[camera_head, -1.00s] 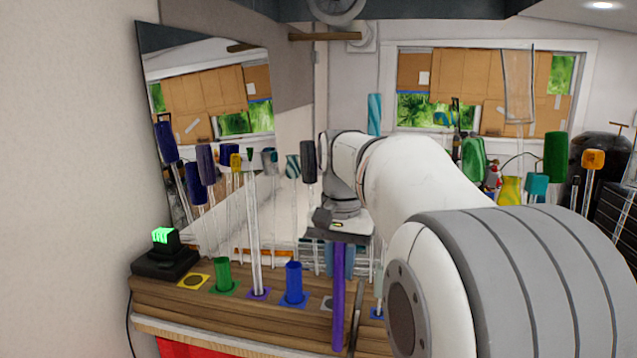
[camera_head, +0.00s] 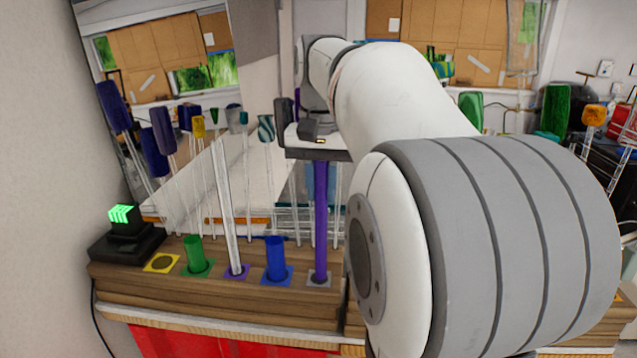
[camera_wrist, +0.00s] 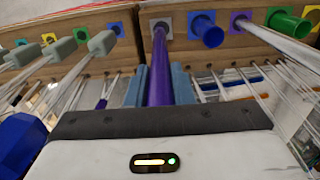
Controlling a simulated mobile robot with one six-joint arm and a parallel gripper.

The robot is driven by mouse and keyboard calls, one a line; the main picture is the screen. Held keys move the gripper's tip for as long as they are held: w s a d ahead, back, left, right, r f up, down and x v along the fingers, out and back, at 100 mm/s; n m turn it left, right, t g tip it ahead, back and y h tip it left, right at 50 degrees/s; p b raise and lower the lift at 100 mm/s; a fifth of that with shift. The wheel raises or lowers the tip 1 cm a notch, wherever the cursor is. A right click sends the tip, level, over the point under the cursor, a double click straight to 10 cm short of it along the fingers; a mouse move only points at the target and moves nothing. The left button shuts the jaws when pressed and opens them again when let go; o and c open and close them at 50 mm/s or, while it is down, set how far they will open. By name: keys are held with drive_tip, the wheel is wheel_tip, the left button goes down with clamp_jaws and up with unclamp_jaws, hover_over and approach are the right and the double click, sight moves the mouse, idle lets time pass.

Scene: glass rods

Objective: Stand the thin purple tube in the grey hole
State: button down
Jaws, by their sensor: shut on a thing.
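The thin purple tube (camera_head: 320,215) hangs upright from my gripper (camera_wrist: 159,85), its top hidden in the jaws. My gripper is shut on it, with one blue-grey finger on each side in the wrist view. The tube's lower end meets the grey square with the grey hole (camera_head: 318,281) in the head view. In the wrist view the tube (camera_wrist: 160,75) runs up to the grey square (camera_wrist: 168,27), where its far end covers much of the hole. I cannot tell how deep the end sits.
A short blue tube (camera_head: 276,258) stands just left of the grey square. A clear rod (camera_head: 224,215) leans in the purple-marked hole, with a green tube (camera_head: 194,255) further left. Several rods with coloured ends stand behind. A black box with a green light (camera_head: 122,235) is at the left.

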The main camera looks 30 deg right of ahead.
sight(320, 207)
wheel_tip(320, 207, down, 4)
drive_tip(key=shift+w+r+b, duration=0.15)
drive_tip(key=shift+r+b, duration=0.1)
drive_tip(key=shift+b, duration=1)
drive_tip(key=shift+f+b, duration=0.4)
drive_tip(key=shift+f, duration=0.1)
drive_tip(key=shift+a+f, duration=0.1)
drive_tip(key=shift+f, duration=0.55)
idle(0.3)
drive_tip(key=c, duration=1.5)
unclamp_jaws()
drive_tip(key=shift+c, duration=0.2)
wheel_tip(320, 207, up, 11)
drive_tip(key=p, duration=0.9)
drive_tip(key=shift+r+p, duration=0.1)
drive_tip(key=shift+p, duration=0.2)
